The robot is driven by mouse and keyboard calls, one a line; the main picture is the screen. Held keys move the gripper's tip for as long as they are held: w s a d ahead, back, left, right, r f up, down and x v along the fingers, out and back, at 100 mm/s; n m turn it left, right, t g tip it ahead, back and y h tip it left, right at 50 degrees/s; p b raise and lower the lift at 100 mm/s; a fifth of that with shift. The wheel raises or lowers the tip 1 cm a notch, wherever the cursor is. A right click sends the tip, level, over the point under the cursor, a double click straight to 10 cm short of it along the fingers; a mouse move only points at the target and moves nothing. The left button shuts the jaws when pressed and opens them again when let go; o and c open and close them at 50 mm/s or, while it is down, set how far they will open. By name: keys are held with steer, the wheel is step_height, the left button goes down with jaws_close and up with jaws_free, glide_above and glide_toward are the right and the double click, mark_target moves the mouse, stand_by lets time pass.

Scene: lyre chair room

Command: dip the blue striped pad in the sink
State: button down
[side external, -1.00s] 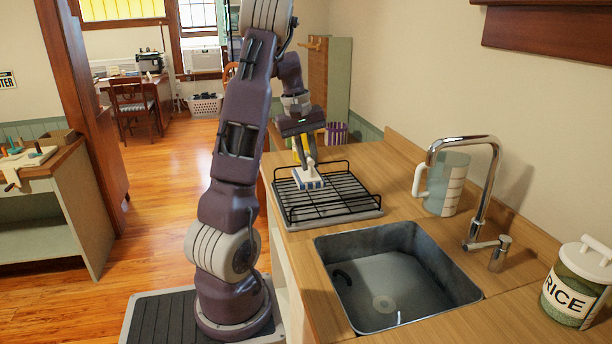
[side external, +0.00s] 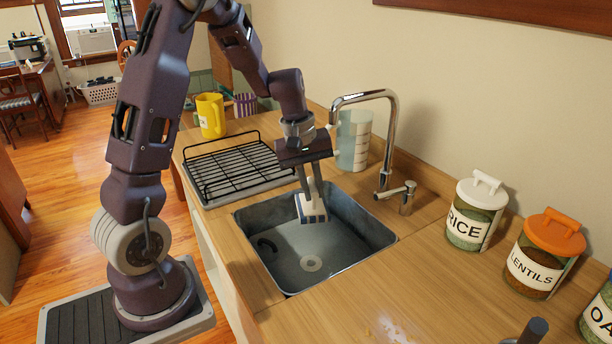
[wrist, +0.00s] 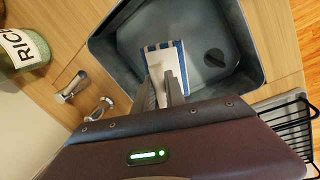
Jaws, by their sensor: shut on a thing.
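The blue striped pad (side external: 311,208) is white with blue stripes and hangs from my gripper (side external: 311,192) over the back part of the sink. It also shows in the wrist view (wrist: 165,62), below the fingers. My gripper (wrist: 164,92) is shut on the pad's upper part. The grey metal sink (side external: 345,265) is set into the wooden counter. The pad appears at or just below rim level, with the sink floor visible beyond it. I cannot tell whether it touches the floor or whether there is water in the sink.
A black wire rack (side external: 235,168) lies behind the sink. The tall chrome tap (side external: 391,140) and a large measuring jug (side external: 353,140) stand right of my gripper. A yellow mug (side external: 210,116) is at the back. Rice (side external: 476,213) and lentils (side external: 543,253) jars line the right.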

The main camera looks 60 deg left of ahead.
step_height(320, 180, down, 17)
steer(key=shift+r, duration=0.1)
stand_by(0.8)
steer(key=shift+w, duration=0.6)
steer(key=shift+s, duration=0.6)
steer(key=shift+w, duration=0.55)
steer(key=shift+s, duration=0.55)
step_height(320, 180, up, 14)
steer(key=shift+r, duration=0.55)
